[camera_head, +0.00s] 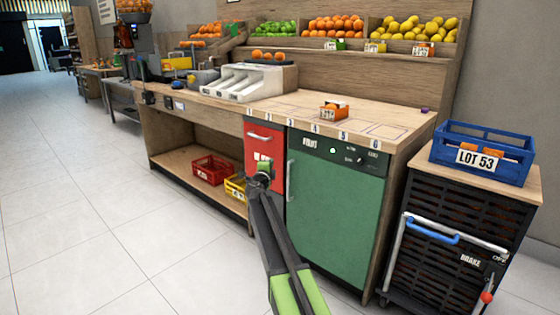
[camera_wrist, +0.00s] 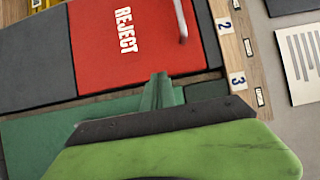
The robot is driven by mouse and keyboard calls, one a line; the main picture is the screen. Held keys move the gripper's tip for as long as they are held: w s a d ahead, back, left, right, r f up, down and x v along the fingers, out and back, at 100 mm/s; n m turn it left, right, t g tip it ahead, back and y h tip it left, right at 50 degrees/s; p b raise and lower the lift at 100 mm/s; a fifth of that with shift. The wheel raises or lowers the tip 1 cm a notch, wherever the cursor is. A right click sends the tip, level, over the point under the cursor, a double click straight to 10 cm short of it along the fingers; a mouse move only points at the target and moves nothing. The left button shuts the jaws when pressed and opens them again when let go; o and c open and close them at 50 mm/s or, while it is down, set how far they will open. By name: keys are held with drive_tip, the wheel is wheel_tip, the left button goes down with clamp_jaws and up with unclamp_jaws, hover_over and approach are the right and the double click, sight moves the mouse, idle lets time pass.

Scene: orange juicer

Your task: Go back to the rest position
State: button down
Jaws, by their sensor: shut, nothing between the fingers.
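My gripper (camera_head: 264,168) is shut and empty. In the head view it stands in front of the lower part of the red panel (camera_head: 264,146), at the end of my green and black arm. In the wrist view its green fingers (camera_wrist: 162,92) lie together, over the picture of the green door and the red panel marked REJECT (camera_wrist: 115,45). I cannot tell whether the fingertips touch the cabinet.
The wooden counter (camera_head: 290,104) carries a white sorter (camera_head: 262,82) and a small orange box (camera_head: 334,112). A green door (camera_head: 330,205) is right of the red panel. A black cart (camera_head: 455,225) with a blue crate (camera_head: 505,170) stands at right. Floor at left is clear.

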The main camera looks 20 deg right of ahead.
drive_tip(key=a, duration=0.1)
drive_tip(key=s+a, duration=0.1)
drive_tip(key=a, duration=0.1)
drive_tip(key=s+a, duration=0.1)
drive_tip(key=shift+a, duration=0.25)
